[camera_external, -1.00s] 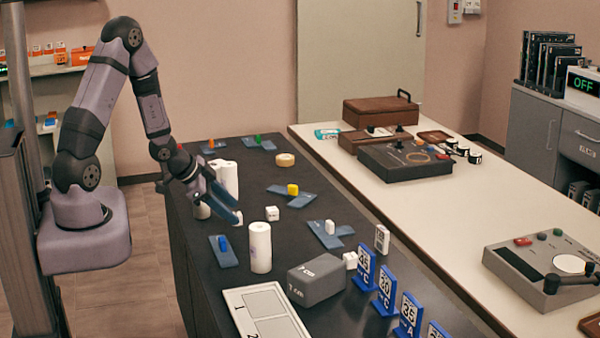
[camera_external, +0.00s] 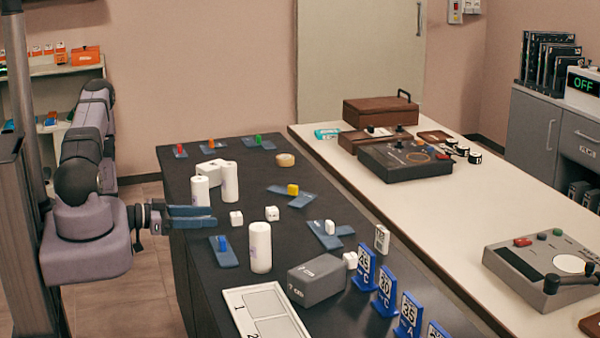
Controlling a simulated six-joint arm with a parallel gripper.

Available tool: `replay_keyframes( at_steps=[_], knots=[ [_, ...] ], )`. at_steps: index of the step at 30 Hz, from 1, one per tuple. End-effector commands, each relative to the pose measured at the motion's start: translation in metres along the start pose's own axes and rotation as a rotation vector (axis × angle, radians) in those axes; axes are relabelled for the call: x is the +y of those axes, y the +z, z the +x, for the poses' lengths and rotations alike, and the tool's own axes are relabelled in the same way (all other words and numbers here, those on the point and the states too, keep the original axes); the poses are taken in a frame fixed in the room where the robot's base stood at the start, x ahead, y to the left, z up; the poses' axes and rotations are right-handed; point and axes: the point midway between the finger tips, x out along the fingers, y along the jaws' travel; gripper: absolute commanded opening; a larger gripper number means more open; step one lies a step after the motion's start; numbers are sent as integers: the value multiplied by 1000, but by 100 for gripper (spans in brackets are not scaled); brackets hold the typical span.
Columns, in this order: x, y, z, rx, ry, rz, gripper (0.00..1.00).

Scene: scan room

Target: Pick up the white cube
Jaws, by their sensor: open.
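I cannot tell which one the task means. My gripper (camera_external: 212,217) reaches level over the table's left edge, its blue-grey fingers pointing right. It is open and empty, with a small gap in the picture to the nearest cube.
White cylinders (camera_external: 260,248) stand in front of and behind (camera_external: 200,191) the fingers. A white block (camera_external: 211,171) is farther back. Blue plates (camera_external: 223,251) with coloured pegs lie around. A grey box (camera_external: 316,280), a numbered tray (camera_external: 265,312) and blue sign stands (camera_external: 365,268) fill the front.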

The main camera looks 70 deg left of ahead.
Motion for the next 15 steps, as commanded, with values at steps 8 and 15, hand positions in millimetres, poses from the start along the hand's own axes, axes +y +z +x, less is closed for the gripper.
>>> replay_keyframes(
  at_steps=[8,15],
  knots=[
    [0,-1,15,-3,4,1,46],
    [0,0,22,-3,0,1,46]
  ],
)
